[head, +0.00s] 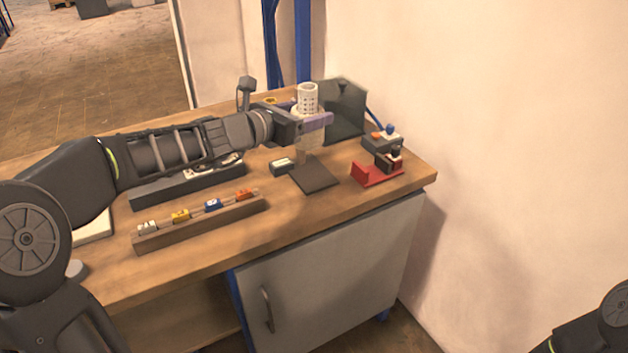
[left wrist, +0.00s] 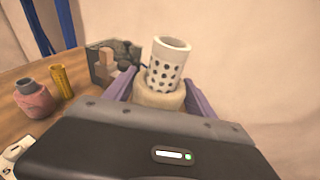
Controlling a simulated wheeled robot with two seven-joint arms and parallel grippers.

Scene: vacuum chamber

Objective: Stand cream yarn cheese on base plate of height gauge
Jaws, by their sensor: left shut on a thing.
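The cream yarn cheese (head: 309,139) is a pale wound package on a white perforated tube that sticks out of its top. My left gripper (head: 312,124) is shut on it, with its purple fingers on either side. The cheese is upright in the head view. The left wrist view also shows the cheese (left wrist: 158,95) between the fingers. A flat dark plate (head: 318,179), which looks like the height gauge's base plate, lies on the bench just below and in front of the cheese. I cannot tell the exact gap between them. My right gripper is out of view.
A red bracket (head: 362,175) with dark parts stands right of the plate, and a small white-topped block (head: 283,165) left of it. A rack with coloured tags (head: 205,222) lies nearer. A pink yarn package (left wrist: 36,100) and yellow tube (left wrist: 62,82) stand left in the wrist view.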

